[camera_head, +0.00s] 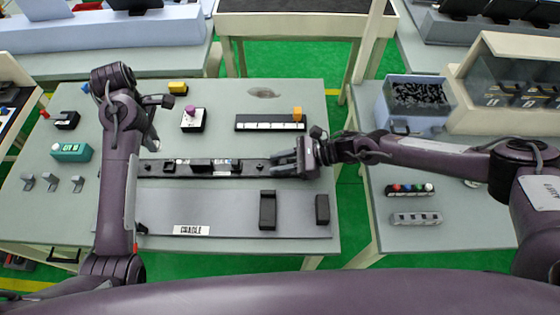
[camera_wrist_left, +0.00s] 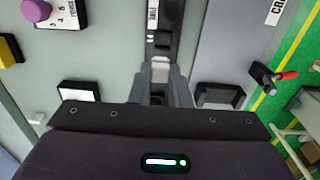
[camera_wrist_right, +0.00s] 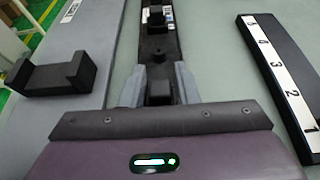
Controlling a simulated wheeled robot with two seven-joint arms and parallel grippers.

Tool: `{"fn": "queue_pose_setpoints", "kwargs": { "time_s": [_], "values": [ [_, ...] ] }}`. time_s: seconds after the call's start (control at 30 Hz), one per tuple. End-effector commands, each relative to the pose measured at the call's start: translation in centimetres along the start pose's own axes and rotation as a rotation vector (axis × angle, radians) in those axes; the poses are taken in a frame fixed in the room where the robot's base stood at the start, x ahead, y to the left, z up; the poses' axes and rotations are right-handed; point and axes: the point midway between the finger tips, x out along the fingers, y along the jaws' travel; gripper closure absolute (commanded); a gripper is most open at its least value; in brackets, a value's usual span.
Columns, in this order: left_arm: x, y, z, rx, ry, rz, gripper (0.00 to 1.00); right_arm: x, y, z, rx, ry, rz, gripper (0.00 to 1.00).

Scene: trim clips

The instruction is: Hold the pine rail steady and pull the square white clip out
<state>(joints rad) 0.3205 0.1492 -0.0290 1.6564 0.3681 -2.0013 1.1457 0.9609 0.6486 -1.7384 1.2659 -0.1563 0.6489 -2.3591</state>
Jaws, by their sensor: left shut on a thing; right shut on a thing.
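The pine rail (camera_head: 245,168) is a long dark bar lying across the middle of the table. In the left wrist view the rail (camera_wrist_left: 165,35) carries a white label. My left gripper (camera_wrist_left: 160,78) is shut on the square white clip (camera_wrist_left: 160,68), a small pale block at the rail's left part. My right gripper (camera_head: 274,163) is shut on a black block at the rail's right end. This block (camera_wrist_right: 158,92) shows between the fingers in the right wrist view. My left fingertips are mostly hidden by the arm in the head view.
A grey cradle board (camera_head: 215,222) lies in front of the rail, with two black blocks (camera_head: 267,210) on its right part. Behind the rail are a numbered black strip (camera_head: 270,123) and a box with a purple knob (camera_head: 192,117). A teal box (camera_head: 72,152) is at left.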

Motion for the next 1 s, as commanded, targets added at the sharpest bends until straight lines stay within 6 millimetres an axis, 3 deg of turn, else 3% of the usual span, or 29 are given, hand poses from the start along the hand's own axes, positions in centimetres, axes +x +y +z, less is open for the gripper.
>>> {"fn": "queue_pose_setpoints", "kwargs": {
  "time_s": [0.13, 0.17, 0.33, 0.67, 0.77, 1.0],
  "values": [
    [0.0, 0.0, 0.0, 0.000, 0.000, 0.000, 1.00, 0.0, -0.1, 0.0, 0.000, 0.000, -0.002, 1.00],
    [0.0, 0.0, 0.0, 0.000, 0.000, 0.000, 1.00, 0.0, -0.1, 0.0, 0.000, 0.000, -0.002, 0.68],
    [0.0, 0.0, 0.0, 0.000, 0.000, 0.000, 1.00, 0.0, -0.1, 0.0, -0.001, 0.000, -0.002, 0.47],
    [0.0, 0.0, 0.0, 0.000, 0.000, -0.001, 1.00, -0.4, -0.1, 0.1, -0.002, 0.000, -0.002, 0.47],
    [0.0, 0.0, 0.0, 0.000, 0.000, -0.001, 1.00, -1.6, -0.2, 0.0, -0.002, 0.000, -0.004, 0.47],
    [0.0, 0.0, 0.0, 0.000, 0.000, -0.001, 1.00, -6.6, -0.2, 0.0, -0.001, 0.001, -0.005, 0.47]
  ]
}}
